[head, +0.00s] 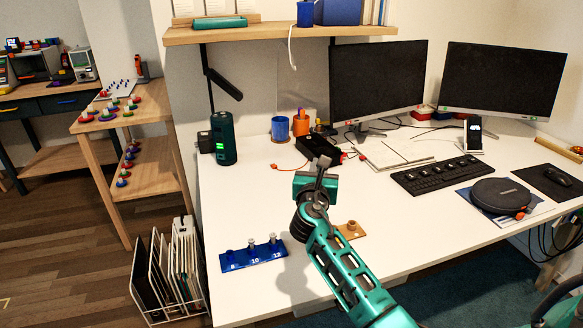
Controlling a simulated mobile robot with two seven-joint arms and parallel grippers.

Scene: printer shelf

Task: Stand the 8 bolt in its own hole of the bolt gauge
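The blue bolt gauge (240,264) lies near the front left of the desk, marked 8, 10 and 12. Silver bolts stand upright at 10 (251,244) and 12 (273,240). A small dark blue shape shows at the 8 place; I cannot tell whether it is an empty hole or a bolt. A small brown block (350,231) with a brass-coloured piece on top is right of the gauge, partly behind my arm. My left gripper (322,163) is above the desk, beyond the gauge and block. Its fingers are too small to read. My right gripper is out of view.
A dark green cylinder (223,138), a blue cup (279,128) and a black box (318,148) stand behind. A keyboard (443,175) and a round dark device (499,196) are to the right. The desk's front edge is close to the gauge. White desktop is clear left of my gripper.

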